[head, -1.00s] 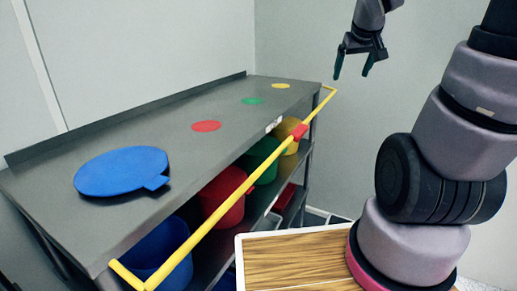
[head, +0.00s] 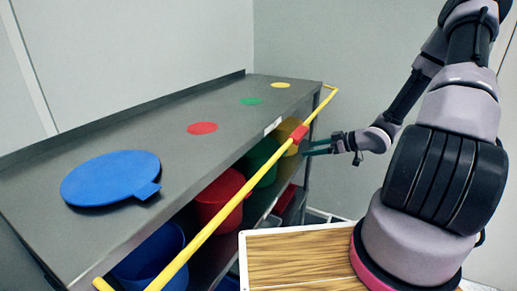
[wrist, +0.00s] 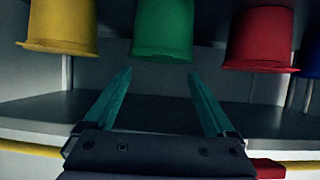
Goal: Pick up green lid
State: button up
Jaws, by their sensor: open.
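A small flat green disc (head: 251,101) lies on the cart top; I cannot tell whether it is a lid or a marking. A green bucket (head: 262,160) stands on the shelf below, and it also shows in the wrist view (wrist: 163,30), where the picture looks upside down. No separate green lid can be made out on it. My gripper (head: 310,147) is open and empty, just outside the cart's yellow rail, pointing left toward the shelf. In the wrist view my gripper (wrist: 161,74) points at the green bucket, apart from it.
The yellow rail (head: 225,219) runs along the cart's front edge. A blue lid with a tab (head: 108,178) and red (head: 202,128) and yellow (head: 280,85) discs lie on top. Red (head: 218,199), blue (head: 150,257) and yellow (wrist: 62,25) buckets share the shelf.

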jog(key=x, duration=1.1)
jog(key=shift+a+r+y, duration=0.25)
jog(key=shift+r+y, duration=0.05)
jog(key=shift+r, duration=0.05)
jog(key=shift+s, duration=0.1)
grip_shut()
jog(key=shift+r, duration=0.15)
